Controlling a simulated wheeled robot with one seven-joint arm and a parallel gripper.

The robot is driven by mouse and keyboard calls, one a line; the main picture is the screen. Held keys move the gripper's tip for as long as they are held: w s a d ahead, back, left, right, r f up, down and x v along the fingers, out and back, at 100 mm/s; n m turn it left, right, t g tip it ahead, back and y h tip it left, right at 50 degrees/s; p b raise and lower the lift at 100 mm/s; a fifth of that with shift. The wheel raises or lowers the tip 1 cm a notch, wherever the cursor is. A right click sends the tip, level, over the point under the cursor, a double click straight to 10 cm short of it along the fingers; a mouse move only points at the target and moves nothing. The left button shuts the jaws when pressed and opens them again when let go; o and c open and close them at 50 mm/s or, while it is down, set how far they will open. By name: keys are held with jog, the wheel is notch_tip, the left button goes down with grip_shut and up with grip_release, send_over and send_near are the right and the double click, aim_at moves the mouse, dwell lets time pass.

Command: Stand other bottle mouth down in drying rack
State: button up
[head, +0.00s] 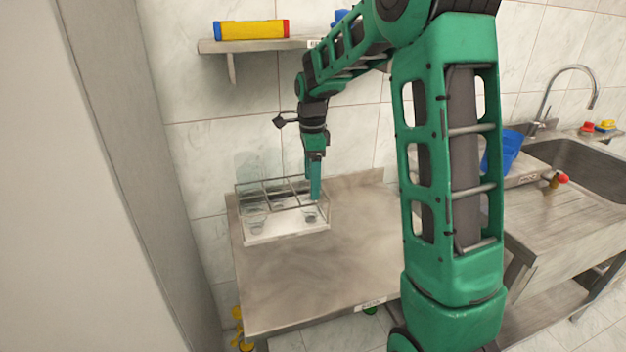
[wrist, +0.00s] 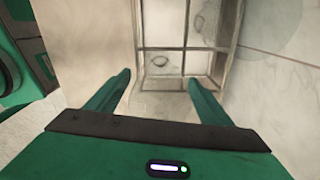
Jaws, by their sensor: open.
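The drying rack (head: 285,233) is a clear-walled tray with metal dividers, standing at the back left of the steel table. It also shows in the wrist view (wrist: 180,48). A clear, round bottle-like thing (head: 257,222) stands in its front left compartment. Another round outline (head: 310,216) shows in the front right compartment, just below my gripper; a round outline also lies ahead of my fingers in the wrist view (wrist: 159,61). Which way their mouths face I cannot tell. My gripper (head: 315,196) is over the rack's right end, pointing down. In the wrist view its fingers (wrist: 159,78) are apart with nothing between them.
The steel table (head: 310,275) is bare in front of the rack. A wall shelf (head: 255,45) holding a yellow box (head: 251,30) is above. A blue container (head: 503,150) and a sink (head: 575,165) are at the right. A tiled wall is close behind the rack.

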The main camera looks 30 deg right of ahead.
notch_tip(320, 180, up, 11)
jog(key=shift+f, duration=0.15)
jog(key=s+d+f+n, duration=0.1)
jog(key=s+f+n, duration=0.2)
jog(key=s, duration=0.8)
jog(key=s+f+n, duration=0.3)
jog(key=s+n, duration=0.4)
jog(key=s, duration=0.5)
jog(key=s+d+f+n, duration=0.1)
jog(key=s+f+n, duration=0.2)
jog(key=s, duration=0.8)
jog(key=shift+s+d+n, duration=0.3)
jog(key=shift+s+n, duration=0.1)
jog(key=shift+n, duration=0.7)
